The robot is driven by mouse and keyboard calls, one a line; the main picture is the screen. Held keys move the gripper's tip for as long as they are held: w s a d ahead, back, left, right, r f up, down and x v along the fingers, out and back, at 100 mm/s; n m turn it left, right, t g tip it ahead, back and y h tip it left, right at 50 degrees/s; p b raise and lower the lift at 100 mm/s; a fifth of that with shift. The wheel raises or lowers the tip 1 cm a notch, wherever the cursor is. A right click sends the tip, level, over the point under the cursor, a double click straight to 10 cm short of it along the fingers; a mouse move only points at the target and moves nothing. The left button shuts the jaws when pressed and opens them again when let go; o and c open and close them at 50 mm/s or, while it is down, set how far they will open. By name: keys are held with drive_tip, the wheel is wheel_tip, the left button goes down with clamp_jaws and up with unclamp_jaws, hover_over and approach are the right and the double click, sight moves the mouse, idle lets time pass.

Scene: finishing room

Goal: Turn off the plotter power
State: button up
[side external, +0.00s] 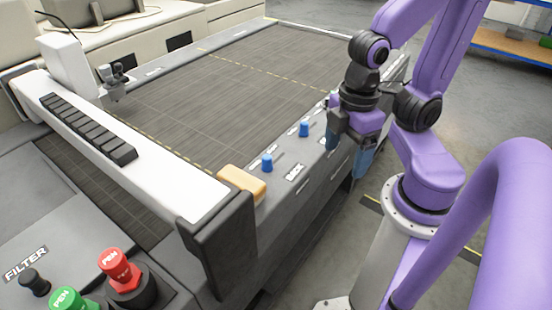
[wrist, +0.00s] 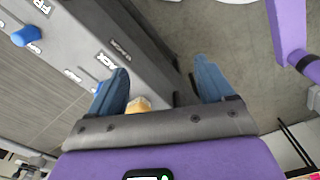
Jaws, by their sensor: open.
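The plotter (side external: 250,75) is a large grey flatbed machine with a dark bed and a white beam across it. Two blue knobs, one nearer (side external: 265,162) and one farther (side external: 304,128), stand on its right edge strip; the wrist view shows one blue knob (wrist: 26,35) at top left. No control that I can read as a power switch shows. My gripper (side external: 347,155) is open and empty, pointing down beside the strip's far part. In the wrist view my gripper (wrist: 160,66) has its blue fingers apart, straddling the plotter's outer side and the floor.
A yellow-orange block (side external: 242,183) sits at the beam's near end by a dark end piece (side external: 222,245). A red PEN button (side external: 119,268), a green PEN button (side external: 68,300) and a black knob (side external: 34,281) near a FILTER label stand at bottom left.

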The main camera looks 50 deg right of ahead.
drive_tip(key=shift+w, duration=0.2)
drive_tip(key=c, duration=0.5)
drive_tip(key=shift+w+r+m, duration=0.15)
drive_tip(key=shift+w+m, duration=0.3)
drive_tip(key=shift+w, duration=0.15)
drive_tip(key=shift+w+r+m, duration=0.15)
drive_tip(key=shift+w+m, duration=0.3)
drive_tip(key=shift+w, duration=0.1)
clamp_jaws()
drive_tip(key=w+d+r+m+h, duration=0.1)
drive_tip(key=w+d+r+m, duration=0.1)
drive_tip(key=w+d+m, duration=0.65)
drive_tip(key=w+d+r+m, duration=0.1)
drive_tip(key=w+d+m, duration=0.45)
drive_tip(key=w, duration=0.55)
drive_tip(key=s+d+r+m+g, duration=0.1)
drive_tip(key=d+m, duration=1.3)
drive_tip(key=d, duration=1.4)
drive_tip(key=shift+s+m+g+y, duration=0.3)
drive_tip(key=shift+s+m+g, duration=0.15)
drive_tip(key=shift+s, duration=0.5)
